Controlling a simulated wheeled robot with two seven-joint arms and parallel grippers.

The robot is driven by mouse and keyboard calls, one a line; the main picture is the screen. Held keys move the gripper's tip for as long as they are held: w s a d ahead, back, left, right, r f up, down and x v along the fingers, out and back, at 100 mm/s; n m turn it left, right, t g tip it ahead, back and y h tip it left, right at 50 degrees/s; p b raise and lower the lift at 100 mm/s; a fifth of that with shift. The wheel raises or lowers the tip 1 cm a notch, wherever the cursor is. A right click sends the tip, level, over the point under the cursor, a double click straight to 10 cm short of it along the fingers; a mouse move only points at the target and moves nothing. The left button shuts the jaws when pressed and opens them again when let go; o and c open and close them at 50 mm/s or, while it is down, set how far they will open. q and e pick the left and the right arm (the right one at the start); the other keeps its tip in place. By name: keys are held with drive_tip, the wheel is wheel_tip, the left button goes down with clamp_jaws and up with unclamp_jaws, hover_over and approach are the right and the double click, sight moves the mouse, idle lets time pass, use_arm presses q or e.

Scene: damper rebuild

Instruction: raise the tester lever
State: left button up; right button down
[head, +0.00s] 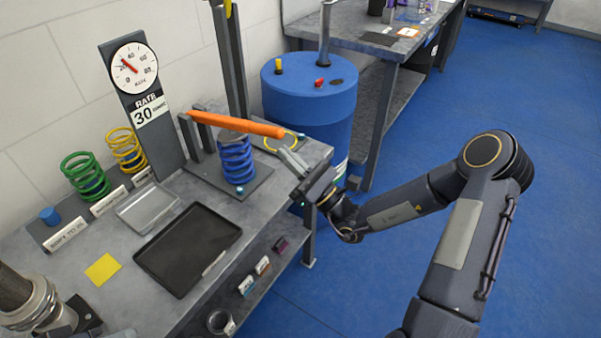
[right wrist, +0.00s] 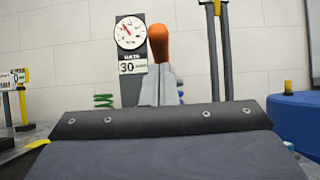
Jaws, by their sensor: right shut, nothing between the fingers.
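The tester lever (head: 235,124) is a long orange bar, close to level, running from a grey post over a blue coil spring (head: 237,160). Its rounded orange end (right wrist: 159,42) shows in the right wrist view just above and beyond my fingertips. My right gripper (head: 291,161) is shut and empty, just below and to the right of the lever's free end in the head view. Its closed fingers (right wrist: 158,86) point toward the tester. I cannot tell whether they touch the lever. The dial gauge (head: 134,66) stands behind, above a "RATE 30" sign.
Green (head: 84,174) and yellow (head: 126,148) springs stand at the back left of the bench. A black tray (head: 190,248) and a grey tray (head: 148,204) lie in front. A blue drum (head: 309,98) stands just beyond the bench's right end. Blue floor at right is open.

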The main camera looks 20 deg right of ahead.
use_arm(q)
drive_tip(key=shift+r, duration=0.15)
use_arm(e)
drive_tip(key=shift+w+a+r, duration=0.15)
drive_tip(key=shift+r, duration=0.7)
